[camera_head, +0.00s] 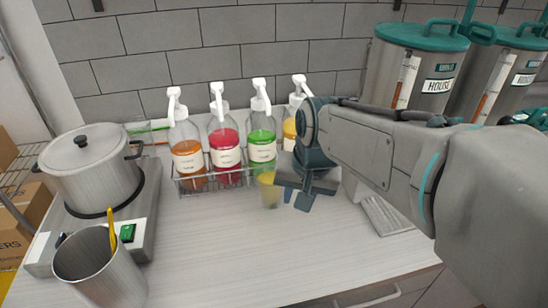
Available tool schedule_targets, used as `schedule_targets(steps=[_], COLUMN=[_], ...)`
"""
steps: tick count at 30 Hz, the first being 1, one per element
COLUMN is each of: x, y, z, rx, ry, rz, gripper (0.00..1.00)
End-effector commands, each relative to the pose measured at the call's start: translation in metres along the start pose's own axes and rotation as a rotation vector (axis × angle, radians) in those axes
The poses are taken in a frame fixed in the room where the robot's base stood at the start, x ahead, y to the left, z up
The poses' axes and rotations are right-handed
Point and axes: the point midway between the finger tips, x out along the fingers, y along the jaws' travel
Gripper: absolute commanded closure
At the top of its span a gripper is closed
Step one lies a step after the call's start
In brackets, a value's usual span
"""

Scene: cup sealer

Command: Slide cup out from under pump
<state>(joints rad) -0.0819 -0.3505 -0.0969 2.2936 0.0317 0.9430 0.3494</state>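A small clear cup (269,190) with something yellow in its upper part stands on the counter, in front of the bottle rack (213,181) and near the green pump bottle (262,137). The yellow pump bottle (290,128) is partly hidden behind my arm. My gripper (284,192) is low over the counter, just right of the cup, with its dark fingers pointing toward it. The fingertips overlap the cup's right side in this view. I cannot tell whether they touch or grip it. The pump nozzle above the cup is not clear.
An orange pump bottle (186,150) and a red one (224,141) stand in the rack. A lidded pot (92,168) on a cooker and a metal tumbler (101,270) are at left. Dispensers (415,66) stand back right. The front middle counter is clear.

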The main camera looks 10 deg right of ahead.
Motion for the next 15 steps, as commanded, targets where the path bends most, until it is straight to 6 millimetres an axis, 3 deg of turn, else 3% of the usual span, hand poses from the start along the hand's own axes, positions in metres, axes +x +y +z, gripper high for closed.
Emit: schedule_targets(steps=[9, 15], x=[0.032, 0.056], y=[-0.024, -0.037], z=[-0.068, -0.102], rx=[0.408, 0.631], ry=[-0.082, -0.103], rz=[0.036, 0.083], gripper=[0.72, 0.72])
